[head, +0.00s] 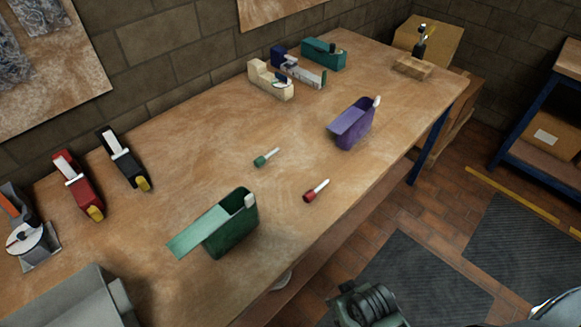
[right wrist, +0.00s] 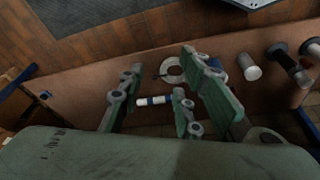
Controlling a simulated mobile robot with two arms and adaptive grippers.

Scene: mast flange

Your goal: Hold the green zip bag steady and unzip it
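The green zip bag (head: 232,232) stands on the near part of the workbench. A dark opening shows along its top, a flat lighter green flap sticks out to the left, and a white tab (head: 250,201) sits at its right end. My right gripper (head: 368,306) is off the bench's front edge, to the right of and below the bag in the head view, apart from it. In the right wrist view its green fingers (right wrist: 165,98) are spread with nothing held between them. The bag does not show in the right wrist view. My left gripper is not in view.
On the workbench (head: 200,145) are a purple bag (head: 352,124), a green-capped (head: 266,157) and a red-capped (head: 316,190) small item, and several tape dispensers along the back and left. A grey box-like shape (head: 75,300) fills the lower left. Rolls (right wrist: 172,70) show behind the fingers.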

